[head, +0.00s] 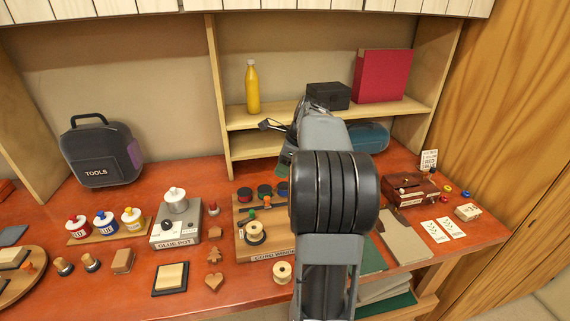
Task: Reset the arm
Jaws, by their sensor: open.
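My arm rises from the bottom middle of the head view and reaches over the table toward the shelf. My gripper (272,126) shows small and partly hidden at the far end of the arm, in front of the low shelf. It is open, and I see nothing held in it. The arm hides part of the cord winder board (248,238) and of the shelf behind.
A yellow bottle (252,88), a black box (328,95) and a red binder (382,76) stand on the shelf (405,107). The glue pot (176,222) and paint bottles (105,222) stand left. A brown box (412,190) and cards (442,230) lie right.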

